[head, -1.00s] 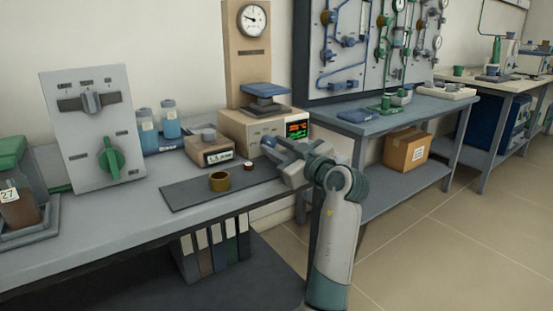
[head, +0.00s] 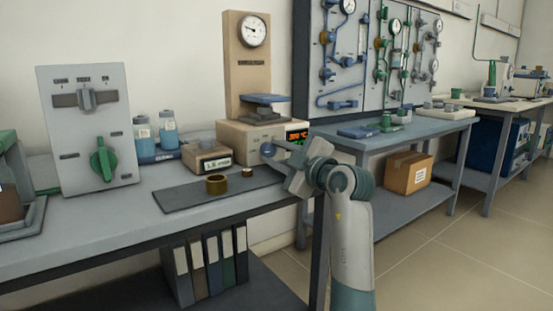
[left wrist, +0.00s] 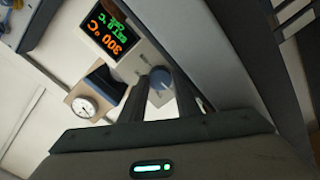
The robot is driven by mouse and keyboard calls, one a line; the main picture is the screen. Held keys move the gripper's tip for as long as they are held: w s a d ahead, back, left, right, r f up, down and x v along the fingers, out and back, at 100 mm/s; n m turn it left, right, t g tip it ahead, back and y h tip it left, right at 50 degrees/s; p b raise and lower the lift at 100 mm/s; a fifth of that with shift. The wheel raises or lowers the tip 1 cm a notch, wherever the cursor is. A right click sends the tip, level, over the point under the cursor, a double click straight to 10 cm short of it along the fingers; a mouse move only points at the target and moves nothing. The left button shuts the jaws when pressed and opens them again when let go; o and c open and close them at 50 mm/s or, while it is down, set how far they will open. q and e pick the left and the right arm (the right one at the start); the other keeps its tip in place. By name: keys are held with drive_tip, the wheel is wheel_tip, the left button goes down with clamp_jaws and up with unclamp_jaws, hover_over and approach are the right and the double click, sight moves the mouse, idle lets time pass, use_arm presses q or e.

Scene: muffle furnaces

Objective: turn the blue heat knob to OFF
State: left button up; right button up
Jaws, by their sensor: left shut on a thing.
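The blue heat knob (head: 267,149) is on the front of the beige furnace unit (head: 236,137) at the right end of the near bench. In the left wrist view the knob (left wrist: 160,78) sits between my fingertips. My left gripper (head: 278,151) reaches it from the right and is shut on it. The fingers hide part of the knob, and its pointer and OFF mark cannot be read. My right gripper is not in view.
A dark mat (head: 190,197) with two small brass-coloured cups lies in front of the furnace. A grey panel (head: 85,130) with a green knob stands at left. A gauge column (head: 247,60) rises behind the furnace. Another bench (head: 410,130) is at right.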

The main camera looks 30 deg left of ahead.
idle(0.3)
use_arm(q)
drive_tip(key=o, duration=0.8)
drive_tip(key=shift+c, duration=0.2)
